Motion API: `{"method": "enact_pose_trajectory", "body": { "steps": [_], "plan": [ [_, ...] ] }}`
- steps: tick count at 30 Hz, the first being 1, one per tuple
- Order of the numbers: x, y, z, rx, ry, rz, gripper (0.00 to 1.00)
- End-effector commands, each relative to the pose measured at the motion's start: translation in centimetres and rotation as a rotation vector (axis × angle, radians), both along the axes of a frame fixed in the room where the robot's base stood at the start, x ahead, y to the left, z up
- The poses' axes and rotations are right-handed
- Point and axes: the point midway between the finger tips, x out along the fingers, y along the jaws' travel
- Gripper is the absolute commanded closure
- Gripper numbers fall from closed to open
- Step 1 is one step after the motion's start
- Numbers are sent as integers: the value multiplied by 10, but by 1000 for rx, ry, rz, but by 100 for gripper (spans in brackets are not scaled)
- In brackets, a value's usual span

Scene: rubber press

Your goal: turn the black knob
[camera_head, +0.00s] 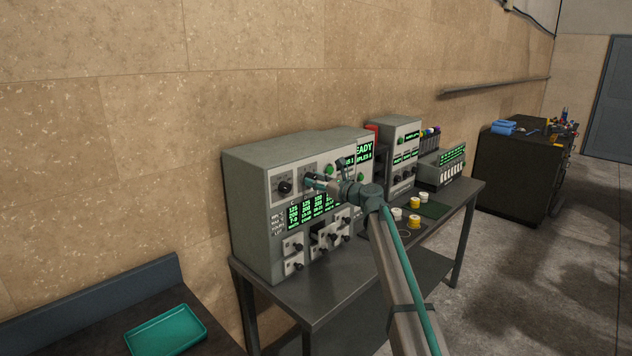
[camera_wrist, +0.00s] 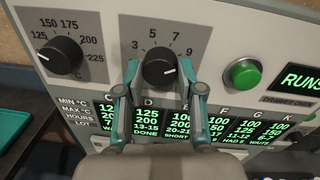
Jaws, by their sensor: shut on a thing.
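A black knob (camera_wrist: 159,70) with a white pointer line sits on a dial marked with numbers 3, 5, 7 and 9. My gripper (camera_wrist: 160,75) has a finger on either side of this knob and is shut on it. In the head view this second knob (camera_head: 285,187) shows on the grey machine's front panel. There my gripper (camera_head: 312,181) is at the panel just right of it and hides most of the held knob.
A green button (camera_wrist: 243,74) is right of the held knob. A teal tray (camera_head: 166,331) lies at the front left. Yellow and white pots (camera_head: 414,221) stand right on the bench.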

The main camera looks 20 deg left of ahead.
Motion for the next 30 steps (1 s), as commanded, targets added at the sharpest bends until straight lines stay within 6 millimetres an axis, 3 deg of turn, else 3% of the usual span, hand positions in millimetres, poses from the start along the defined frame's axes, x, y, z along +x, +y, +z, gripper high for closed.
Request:
{"method": "enact_pose_trajectory", "body": {
  "steps": [10,30],
  "plan": [
    [0,0,-4,-37,-87,1,98],
    [0,0,-2,-227,-536,0,98]
  ]
}}
